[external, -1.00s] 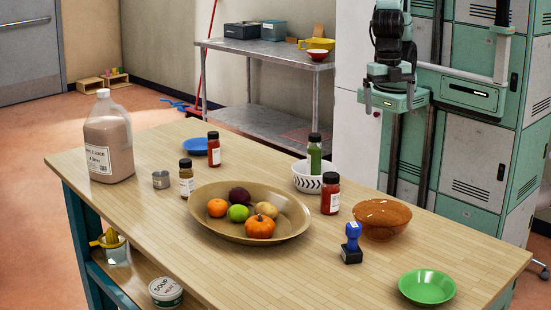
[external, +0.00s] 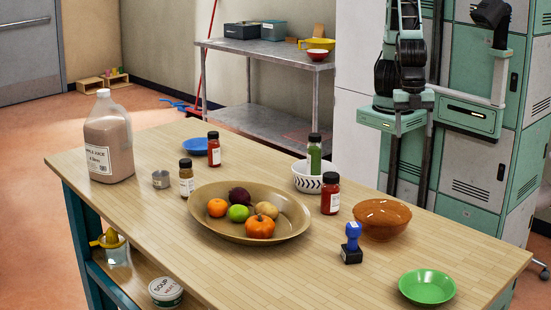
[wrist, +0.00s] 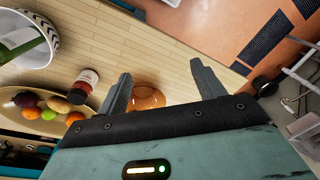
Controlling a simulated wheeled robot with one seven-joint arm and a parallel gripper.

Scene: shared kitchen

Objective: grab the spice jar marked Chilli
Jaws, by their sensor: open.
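Several small dark-capped jars stand on the wooden table, their label text too small to read, so I cannot tell which is Chilli. One red jar (external: 330,193) stands between the platter and the brown bowl; it also shows in the wrist view (wrist: 86,82), left of my fingers. Another red jar (external: 214,149) stands at the back left. A yellow-brown jar (external: 186,180) stands left of the platter. A green jar (external: 314,155) is at the white patterned bowl. My gripper (wrist: 160,70) is open and empty, above and beyond the table's back right side.
The tan fruit platter (external: 207,225), white bowl (external: 303,181), brown bowl (external: 384,219), blue stamp (external: 351,245) and green bowl (external: 427,287) crowd around the nearer red jar. A juice jug (external: 108,140) stands at the left.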

